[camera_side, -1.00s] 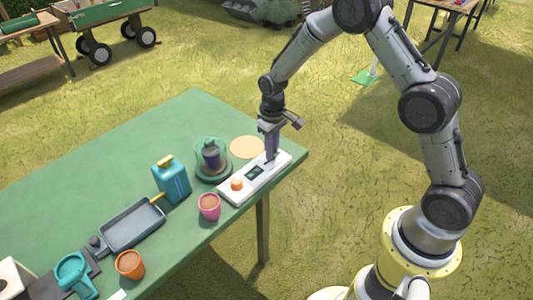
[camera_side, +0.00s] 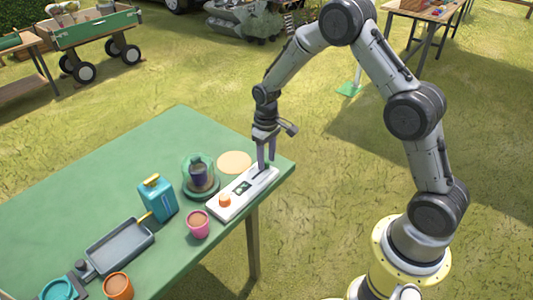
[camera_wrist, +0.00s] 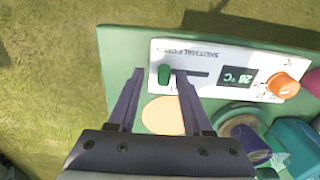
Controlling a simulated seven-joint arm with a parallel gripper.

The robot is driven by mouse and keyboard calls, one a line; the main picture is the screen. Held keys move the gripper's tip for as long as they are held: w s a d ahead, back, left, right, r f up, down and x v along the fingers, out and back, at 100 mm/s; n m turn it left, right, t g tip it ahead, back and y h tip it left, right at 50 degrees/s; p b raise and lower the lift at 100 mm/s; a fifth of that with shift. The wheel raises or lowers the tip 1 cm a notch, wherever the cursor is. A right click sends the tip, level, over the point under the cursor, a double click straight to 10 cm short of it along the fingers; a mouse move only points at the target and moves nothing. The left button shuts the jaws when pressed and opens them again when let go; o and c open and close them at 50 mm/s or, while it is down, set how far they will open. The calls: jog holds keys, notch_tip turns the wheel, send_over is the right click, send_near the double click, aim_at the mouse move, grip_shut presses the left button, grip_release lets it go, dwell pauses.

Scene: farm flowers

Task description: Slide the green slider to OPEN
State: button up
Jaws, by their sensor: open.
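The white control panel (camera_side: 235,203) lies on the green table. Its green slider (camera_side: 267,164) is at the far right end of the panel's slot. In the wrist view the slider (camera_wrist: 164,74) sits at the left end of the dark slot (camera_wrist: 198,74). My gripper (camera_side: 265,167) is low over that end of the panel. In the wrist view my gripper (camera_wrist: 158,73) has its fingers apart, one on each side of the slider. A gap shows between the slider and the left finger; the right finger is close, and I cannot tell if it touches.
The panel carries a display (camera_side: 242,187) and an orange knob (camera_side: 225,201). The table's edge is just beyond the slider end.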

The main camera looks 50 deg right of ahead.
notch_tip(320, 180, up, 14)
dwell(0.5)
jog(key=shift+f, duration=0.1)
notch_tip(320, 180, up, 9)
jog(key=t, duration=0.2)
send_over(266, 161)
jog(key=s+a, duration=0.2)
jog(key=s, duration=0.1)
jog(key=s+a+r+t, duration=0.2)
jog(key=s+r, duration=0.5)
jog(key=s, duration=0.1)
jog(key=s+f, duration=0.2)
jog(key=s, duration=0.6)
jog(key=s+a+f+t, duration=0.1)
jog(key=s+f, duration=0.2)
jog(key=s, duration=0.6)
jog(key=shift+s+a+t, duration=0.15)
jog(key=shift+s+t, duration=0.1)
jog(key=shift+t, duration=0.05)
